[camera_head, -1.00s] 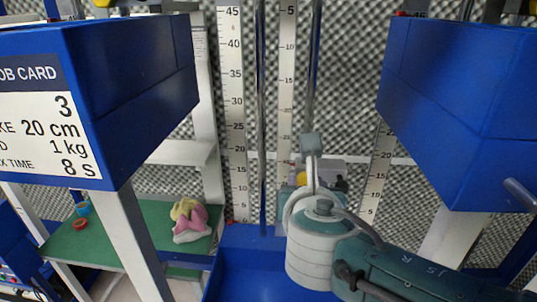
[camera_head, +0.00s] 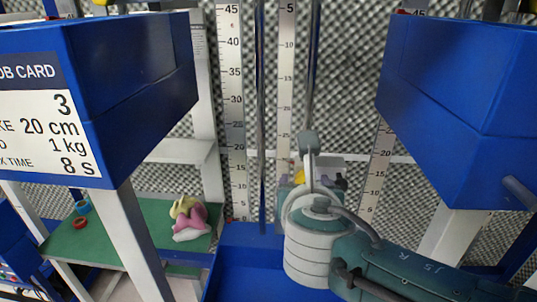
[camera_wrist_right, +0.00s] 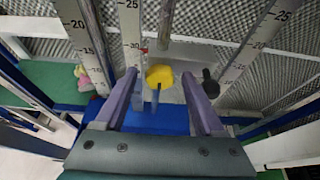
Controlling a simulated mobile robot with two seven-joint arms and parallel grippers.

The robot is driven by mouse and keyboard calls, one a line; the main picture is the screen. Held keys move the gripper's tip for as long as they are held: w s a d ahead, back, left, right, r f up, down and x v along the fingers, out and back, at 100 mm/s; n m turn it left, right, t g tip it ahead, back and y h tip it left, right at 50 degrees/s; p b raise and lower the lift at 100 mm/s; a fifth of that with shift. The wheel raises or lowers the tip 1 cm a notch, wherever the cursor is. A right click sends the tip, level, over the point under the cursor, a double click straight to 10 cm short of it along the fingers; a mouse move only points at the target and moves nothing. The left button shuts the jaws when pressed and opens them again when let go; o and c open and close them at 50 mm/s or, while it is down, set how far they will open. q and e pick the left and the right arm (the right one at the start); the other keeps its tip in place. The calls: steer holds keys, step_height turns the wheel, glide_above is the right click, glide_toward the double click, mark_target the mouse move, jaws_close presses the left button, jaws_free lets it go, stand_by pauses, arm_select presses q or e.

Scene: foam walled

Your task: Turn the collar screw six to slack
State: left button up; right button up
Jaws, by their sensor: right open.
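A yellow knob (camera_wrist_right: 160,76), which may be the collar screw, sits at the middle of the right wrist view, in front of a grey block. A dark knob (camera_wrist_right: 210,84) is to its right. No number shows on either knob. The yellow knob (camera_head: 300,177) also shows in the head view, just beyond my right wrist. My right gripper (camera_wrist_right: 159,82) is open, with its two purple-grey fingers on either side of the yellow knob in the picture. I cannot tell whether they touch it. In the head view my right wrist hides most of the fingers. My left gripper is not in view.
Upright rulers (camera_head: 232,110) and metal rods (camera_head: 262,120) stand behind. Blue boxes hang at left (camera_head: 150,80) and right (camera_head: 450,90), the left one with a job card (camera_head: 50,115). A blue tray (camera_head: 250,262) lies below. A green table (camera_head: 110,240) carries a pink-and-yellow object (camera_head: 190,220).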

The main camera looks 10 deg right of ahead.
steer(key=shift+s+a+r, duration=0.1)
steer(key=shift+s+r, duration=0.15)
steer(key=shift+s, duration=0.15)
steer(key=p+v, duration=0.1)
steer(key=v, duration=0.8)
